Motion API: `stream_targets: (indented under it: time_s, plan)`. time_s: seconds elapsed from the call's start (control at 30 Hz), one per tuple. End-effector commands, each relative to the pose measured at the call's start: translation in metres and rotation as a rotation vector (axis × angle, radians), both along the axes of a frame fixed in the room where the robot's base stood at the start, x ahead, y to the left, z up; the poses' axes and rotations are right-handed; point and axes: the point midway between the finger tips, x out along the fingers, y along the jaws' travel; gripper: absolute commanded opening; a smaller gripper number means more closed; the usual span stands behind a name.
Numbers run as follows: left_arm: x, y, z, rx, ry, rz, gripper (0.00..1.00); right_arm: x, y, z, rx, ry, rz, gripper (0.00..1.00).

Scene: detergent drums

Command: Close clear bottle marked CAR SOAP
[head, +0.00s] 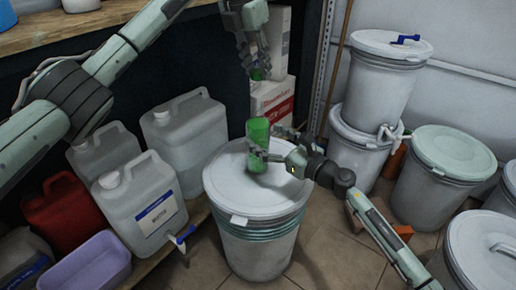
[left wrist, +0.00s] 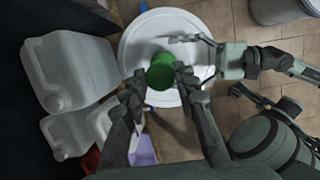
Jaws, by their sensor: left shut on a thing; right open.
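A green, partly see-through bottle (head: 258,135) stands on the white lid of a drum (head: 225,185) in the head view. I cannot read any CAR SOAP marking on it. My left gripper (head: 258,72) is above the bottle, pointing down, shut on a small green piece that looks like a cap (head: 261,74); its fingers hide most of it. In the left wrist view, green (left wrist: 161,70) shows between the left fingertips, and I cannot separate cap from bottle there. My right gripper (head: 272,150) is open, its fingers beside and partly in front of the bottle's lower part.
White jugs (head: 143,205) and a red can (head: 62,210) stand at left beside a purple bin (head: 75,265). White boxes (head: 272,98) are behind the drum. Stacked drums (head: 372,85) and a green-lidded drum (head: 450,155) stand at right. Tiled floor shows between them.

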Motion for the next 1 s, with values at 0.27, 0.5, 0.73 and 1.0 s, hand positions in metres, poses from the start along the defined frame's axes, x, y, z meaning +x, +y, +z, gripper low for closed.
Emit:
stream_targets:
  time_s: [0.27, 0.5, 0.73, 1.0]
  plan:
    - [0.000, 0.000, 0.000, 0.000, 0.000, 0.000, 0.21, 0.024, 0.023, 0.001, 0.001, -0.001, 0.000, 0.80]
    - [0.000, 0.000, 0.000, 0.000, 0.000, 0.000, 0.21, 0.027, 0.027, 0.000, -0.001, -0.001, 0.001, 0.80]
    - [0.000, 0.000, 0.000, 0.000, 0.000, 0.000, 0.21, 0.027, 0.026, 0.000, -0.001, -0.001, 0.001, 0.70]
    - [0.000, 0.000, 0.000, 0.000, 0.000, 0.000, 0.21, 0.027, 0.026, 0.000, 0.000, 0.000, 0.001, 0.37]
